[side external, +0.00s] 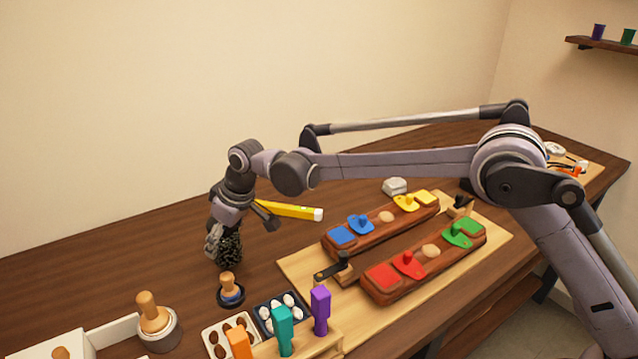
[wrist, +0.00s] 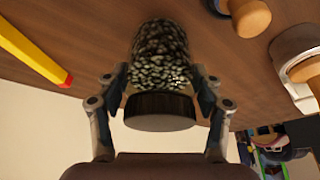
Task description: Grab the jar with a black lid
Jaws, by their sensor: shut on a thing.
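The jar (wrist: 160,58) has a dark speckled, pebbled body and a black lid (wrist: 160,105). In the wrist view it sits between the two fingers of my gripper (wrist: 160,92), which is shut on it around the lid end. In the side external view the jar (side external: 229,247) is at the left of the table, below my gripper (side external: 222,232), with its upper part hidden by the fingers. I cannot tell whether its base touches the table.
A yellow bar (side external: 290,211) lies just right of the jar. A wooden-handled stamp (side external: 230,290) stands close in front. A board with two red-brown blocks (side external: 425,262) holding coloured pieces is to the right. The table behind the jar is clear.

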